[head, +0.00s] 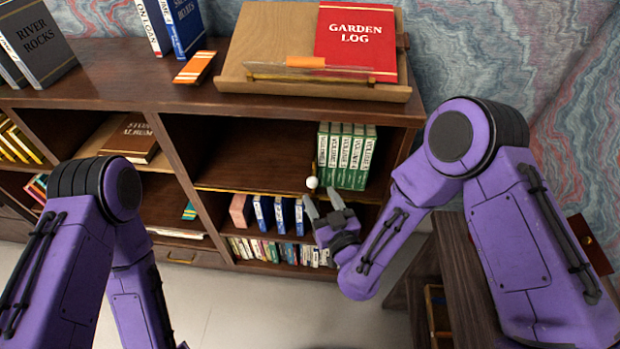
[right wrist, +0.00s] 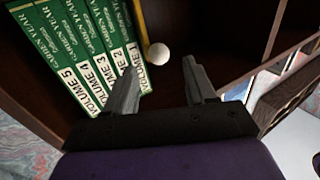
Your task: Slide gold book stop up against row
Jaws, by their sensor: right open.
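The gold book stop (head: 315,170) is a thin gold upright with a white knob, on the middle shelf at the left end of a row of green books (head: 346,156). In the right wrist view, the stop (right wrist: 142,22) stands beside the Volume 1 end of the green row (right wrist: 92,55). I cannot tell whether it touches the row. My right gripper (head: 322,195) is open and empty in front of the shelf, just short of the white knob. In the right wrist view the knob lies just beyond the open fingertips (right wrist: 161,71). My left gripper is out of view; only its arm shows.
The shelf left of the stop (head: 245,165) is bare. On top are a wooden stand (head: 265,45) with a red Garden Log (head: 355,45) and an orange book (head: 195,67). A dark side cabinet (head: 455,275) stands at right.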

